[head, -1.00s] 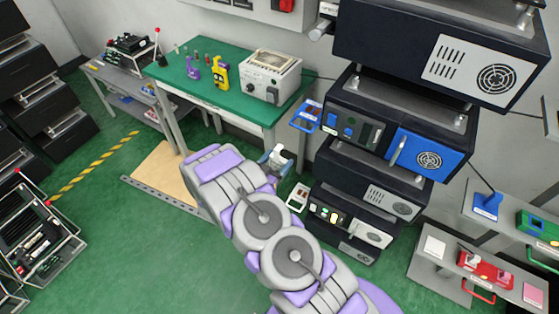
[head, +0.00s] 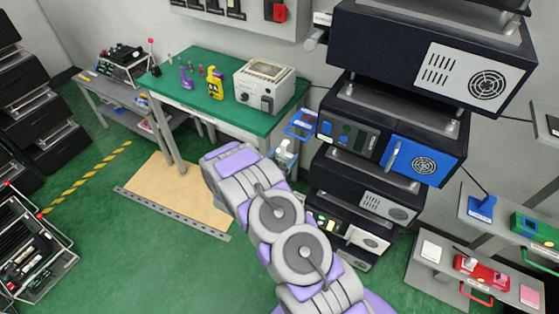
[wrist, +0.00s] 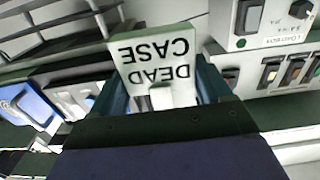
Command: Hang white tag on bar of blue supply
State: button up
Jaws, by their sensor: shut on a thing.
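A white tag (wrist: 155,58) with the words DEAD CASE, upside down in the wrist view, is held between the teal fingers of my gripper (wrist: 165,95). The gripper is shut on it. In the head view my gripper (head: 286,152) is small and partly hidden behind my arm, left of the supply stack. The blue supply (head: 425,160) is the blue-fronted unit in the middle of the stack, with a light upright bar (head: 393,157) on its front. A blue panel (wrist: 25,105) shows at the left of the wrist view. The tag is apart from the bar.
A blue-framed tag (head: 301,123) sticks out at the stack's left side. Dark units stand above and below the blue supply. A green table (head: 190,92) with a grey box (head: 264,85) is behind my gripper. A grey shelf (head: 430,275) is at the right.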

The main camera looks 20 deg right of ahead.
jog(key=x, duration=0.7)
jog(key=shift+s+d+f+b, duration=0.25)
jog(key=shift+d+f+b, duration=0.1)
jog(key=shift+f+b, duration=0.1)
jog(key=shift+a, duration=0.1)
jog(key=shift+a, duration=0.15)
jog(key=o, duration=1)
jog(key=p+v, duration=0.2)
jog(key=v, duration=1.5)
jog(key=shift+s+a+f, duration=0.1)
